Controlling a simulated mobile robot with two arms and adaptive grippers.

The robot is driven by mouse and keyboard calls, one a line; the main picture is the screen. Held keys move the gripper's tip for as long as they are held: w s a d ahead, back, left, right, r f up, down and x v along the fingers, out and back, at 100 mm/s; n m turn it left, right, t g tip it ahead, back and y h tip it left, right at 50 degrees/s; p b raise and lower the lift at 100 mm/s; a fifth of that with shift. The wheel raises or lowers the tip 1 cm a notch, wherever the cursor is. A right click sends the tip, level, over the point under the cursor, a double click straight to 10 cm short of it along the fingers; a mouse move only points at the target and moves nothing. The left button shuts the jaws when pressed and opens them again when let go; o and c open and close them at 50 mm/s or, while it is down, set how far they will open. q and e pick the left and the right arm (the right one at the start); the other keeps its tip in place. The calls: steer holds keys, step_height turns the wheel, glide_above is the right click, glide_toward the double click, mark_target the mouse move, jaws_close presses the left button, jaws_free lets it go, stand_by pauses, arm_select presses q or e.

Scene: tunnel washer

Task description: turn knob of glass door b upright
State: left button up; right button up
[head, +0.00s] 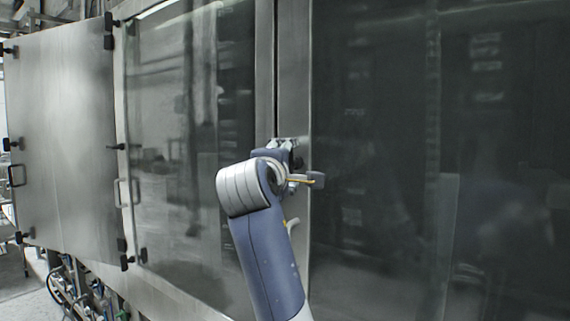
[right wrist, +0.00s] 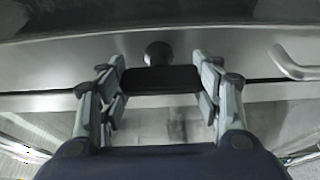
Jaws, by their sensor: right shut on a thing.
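In the head view my right gripper (head: 286,144) is at the metal frame strip between two large glass doors, the left one (head: 165,110) and the right one (head: 400,150). There the gripper and wrist hide the knob. I cannot tell from the labels which door is b. My left gripper is not in view.
A pale door handle (head: 291,223) sits just below my right wrist; it also shows in the right wrist view (right wrist: 294,66). A steel door (head: 62,135) with black latches is at the left. Another handle (head: 127,192) and knob (head: 115,147) are beside the left glass.

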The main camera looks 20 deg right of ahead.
steer(key=shift+d+r, duration=0.1)
steer(key=o, duration=1.1)
steer(key=shift+d, duration=0.1)
steer(key=shift+s+a, duration=0.35)
steer(key=shift+a, duration=0.05)
steer(key=v, duration=1.1)
steer(key=shift+s+d, duration=0.1)
steer(key=shift+d, duration=0.05)
